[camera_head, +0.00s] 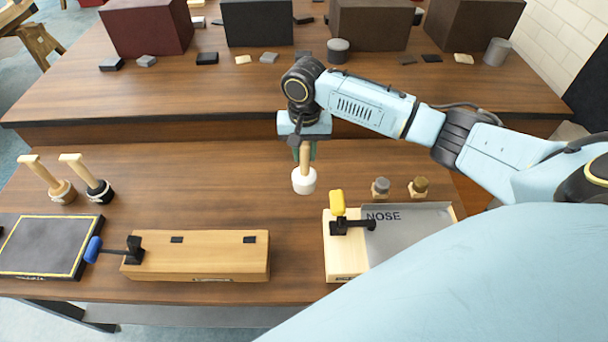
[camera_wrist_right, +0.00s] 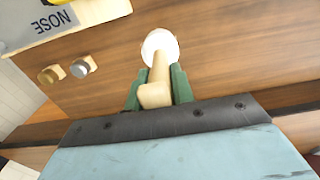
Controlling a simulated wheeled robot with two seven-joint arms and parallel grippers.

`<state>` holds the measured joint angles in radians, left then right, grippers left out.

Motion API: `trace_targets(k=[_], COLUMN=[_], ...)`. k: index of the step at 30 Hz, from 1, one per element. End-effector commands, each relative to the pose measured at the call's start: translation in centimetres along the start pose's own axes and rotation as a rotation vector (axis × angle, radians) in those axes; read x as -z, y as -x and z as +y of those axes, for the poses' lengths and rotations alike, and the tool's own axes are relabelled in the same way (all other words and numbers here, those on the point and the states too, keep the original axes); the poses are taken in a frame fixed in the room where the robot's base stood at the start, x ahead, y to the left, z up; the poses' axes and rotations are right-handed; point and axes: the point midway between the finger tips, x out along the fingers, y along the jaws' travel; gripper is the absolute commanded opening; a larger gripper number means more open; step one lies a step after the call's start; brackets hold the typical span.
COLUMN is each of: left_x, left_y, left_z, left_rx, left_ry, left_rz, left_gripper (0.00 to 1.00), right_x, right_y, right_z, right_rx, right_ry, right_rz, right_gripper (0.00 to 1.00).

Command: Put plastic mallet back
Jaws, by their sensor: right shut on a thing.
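My right gripper (camera_head: 304,150) is shut on the wooden handle of the plastic mallet (camera_head: 304,181), which has a white head. The mallet hangs head down over the middle of the table. In the right wrist view the green fingers of the right gripper (camera_wrist_right: 158,92) clasp the handle, with the white head of the mallet (camera_wrist_right: 160,44) beyond them. Two other mallets stand head down at the left, one with a brown head (camera_head: 62,191) and one with a black head (camera_head: 99,191). My left gripper is not in view.
A black mat with a yellow outline (camera_head: 45,245) lies at the left. A wooden block with a blue-handled clamp (camera_head: 200,256) is front centre. A board marked NOSE (camera_head: 415,228) with a yellow-handled clamp (camera_head: 338,205) is at the right. Boxes (camera_head: 258,22) stand on the rear table.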

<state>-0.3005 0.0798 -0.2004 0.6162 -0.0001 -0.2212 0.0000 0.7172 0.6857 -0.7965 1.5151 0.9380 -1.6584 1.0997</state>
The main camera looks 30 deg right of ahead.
Motion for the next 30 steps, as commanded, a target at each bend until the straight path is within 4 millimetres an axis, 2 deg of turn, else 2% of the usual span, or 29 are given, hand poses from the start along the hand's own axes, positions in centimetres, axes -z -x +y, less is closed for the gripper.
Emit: trace_targets(k=[1,4,10,15,27,28,30], left_x=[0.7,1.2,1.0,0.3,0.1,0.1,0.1], left_y=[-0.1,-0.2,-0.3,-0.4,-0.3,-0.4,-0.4], left_z=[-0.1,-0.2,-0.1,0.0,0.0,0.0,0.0], left_rx=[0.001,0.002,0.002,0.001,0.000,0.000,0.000], left_ry=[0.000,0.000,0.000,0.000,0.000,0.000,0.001], left_rz=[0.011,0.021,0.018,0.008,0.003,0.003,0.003], left_gripper=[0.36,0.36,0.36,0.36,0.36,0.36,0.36], right_x=[-0.1,0.0,0.0,0.0,-0.1,-0.1,-0.1], right_y=[-1.1,-2.4,-3.9,-6.3,-7.0,-7.0,-7.0], right_z=[0.0,-0.1,-0.1,0.0,-0.1,-0.1,-0.1], right_rx=[-0.001,0.001,0.000,-0.001,0.002,0.001,0.001], right_ry=[0.001,0.002,0.002,0.003,0.004,0.004,0.004], right_rz=[-0.002,-0.001,0.000,0.000,0.000,0.000,0.001], right_gripper=[0.00,0.00,0.00,0.00,0.00,0.27,0.36])
